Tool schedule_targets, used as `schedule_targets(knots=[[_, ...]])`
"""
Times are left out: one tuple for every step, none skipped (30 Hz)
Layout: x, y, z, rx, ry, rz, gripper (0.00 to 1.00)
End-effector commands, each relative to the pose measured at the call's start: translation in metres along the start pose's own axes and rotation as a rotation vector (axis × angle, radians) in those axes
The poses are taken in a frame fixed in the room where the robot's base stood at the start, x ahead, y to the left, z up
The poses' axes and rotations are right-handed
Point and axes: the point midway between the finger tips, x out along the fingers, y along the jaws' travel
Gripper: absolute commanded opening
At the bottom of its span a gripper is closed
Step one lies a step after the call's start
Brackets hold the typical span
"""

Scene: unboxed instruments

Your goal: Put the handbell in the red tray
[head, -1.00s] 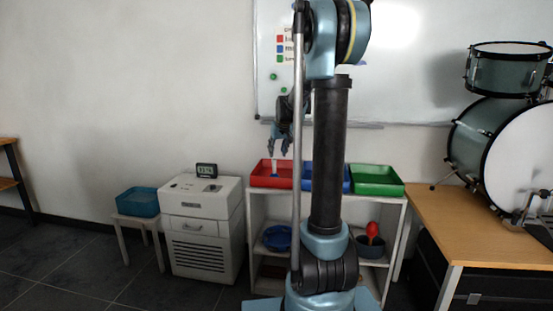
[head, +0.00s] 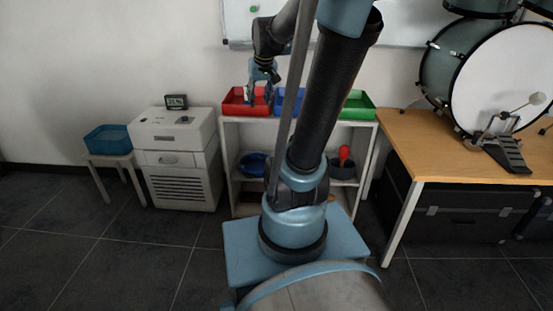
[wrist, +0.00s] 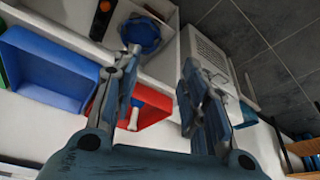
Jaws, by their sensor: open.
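The red tray (head: 234,106) stands on top of the white shelf unit, left of the blue tray. A small object with a white handle and a bluish end, which looks like the handbell (wrist: 133,119), lies in the red tray (wrist: 156,108) in the wrist view. In the head view a pale bit of it (head: 247,93) shows over the tray. My gripper (wrist: 160,62) is open, with nothing between its fingers. In the head view my gripper (head: 264,78) is at the red tray, by its right side. My left finger partly covers the tray in the wrist view.
The blue tray (wrist: 45,75) adjoins the red one; the green tray (head: 358,104) is farther right. A white cabinet (head: 178,160) with a small clock (head: 176,101) stands left of the shelf. A desk (head: 450,145) and drums are at right. Floor around my base is clear.

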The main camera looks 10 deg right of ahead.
Motion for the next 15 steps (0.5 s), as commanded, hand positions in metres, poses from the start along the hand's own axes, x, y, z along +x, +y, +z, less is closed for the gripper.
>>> schedule_targets(knots=[[-0.001,-0.002,0.021,0.003,-0.012,0.002,0.4],[-0.001,-0.003,0.032,0.006,-0.019,0.003,0.4],[-0.001,-0.003,0.046,0.01,-0.028,0.005,0.4],[0.0,-0.004,0.058,0.013,-0.036,0.006,0.4],[0.0,-0.005,0.069,0.016,-0.044,0.008,0.4],[0.001,-0.006,0.084,0.019,-0.053,0.01,0.4],[0.002,-0.006,0.095,0.021,-0.06,0.011,0.4],[0.004,-0.007,0.106,0.024,-0.067,0.012,0.4],[0.005,-0.008,0.121,0.028,-0.078,0.014,0.4],[0.007,-0.008,0.131,0.032,-0.085,0.015,0.4],[0.009,-0.009,0.142,0.035,-0.092,0.017,0.4],[0.011,-0.009,0.156,0.038,-0.101,0.019,0.4],[0.014,-0.01,0.167,0.041,-0.109,0.02,0.4],[0.016,-0.01,0.177,0.043,-0.116,0.022,0.4],[0.019,-0.011,0.19,0.047,-0.124,0.024,0.4]])
